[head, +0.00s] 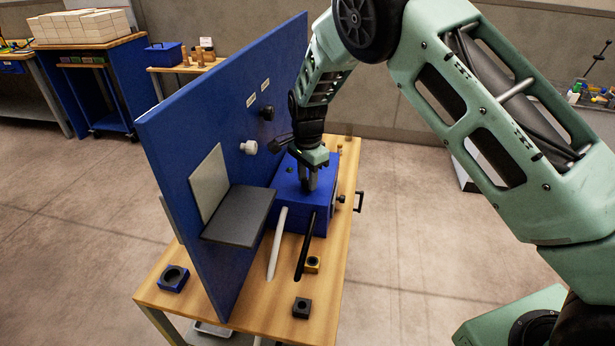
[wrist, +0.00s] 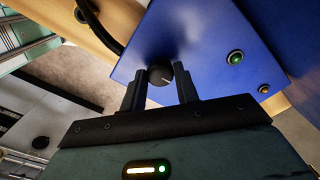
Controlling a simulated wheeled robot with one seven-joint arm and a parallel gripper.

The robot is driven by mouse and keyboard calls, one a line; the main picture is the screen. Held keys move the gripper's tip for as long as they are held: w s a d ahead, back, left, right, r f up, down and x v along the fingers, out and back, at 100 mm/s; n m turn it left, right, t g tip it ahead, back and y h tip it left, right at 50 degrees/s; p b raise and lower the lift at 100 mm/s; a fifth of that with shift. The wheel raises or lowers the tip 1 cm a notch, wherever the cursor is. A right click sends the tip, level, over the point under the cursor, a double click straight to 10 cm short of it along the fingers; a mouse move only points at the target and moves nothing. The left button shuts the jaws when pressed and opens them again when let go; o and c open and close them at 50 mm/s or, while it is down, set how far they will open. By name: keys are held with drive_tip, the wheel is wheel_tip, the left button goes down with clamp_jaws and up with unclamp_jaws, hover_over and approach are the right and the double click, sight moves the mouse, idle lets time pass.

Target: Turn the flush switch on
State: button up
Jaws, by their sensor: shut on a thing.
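A blue box (head: 318,218) stands on the wooden bench beside the tall blue panel. Its face fills much of the wrist view (wrist: 215,30). A small round black knob with a white pointer line (wrist: 160,75) sits on that face and seems to be the flush switch; no label is readable. My gripper (head: 309,186) reaches down onto the box from above. In the wrist view my gripper (wrist: 160,84) has its two dark fingers on either side of the knob, shut on it. My fingers hide the knob in the head view.
A green-centred button (wrist: 235,57) and a second small button (wrist: 264,89) are on the box face. The tall blue panel (head: 225,110) carries knobs and a grey shelf (head: 238,215).

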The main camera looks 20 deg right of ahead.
drive_tip(key=shift+m, duration=0.6)
drive_tip(key=o, duration=1)
drive_tip(key=shift+c, duration=0.2)
drive_tip(key=shift+r, duration=0.1)
wheel_tip(320, 180, up, 17)
drive_tip(key=b, duration=0.3)
drive_tip(key=shift+r, duration=0.15)
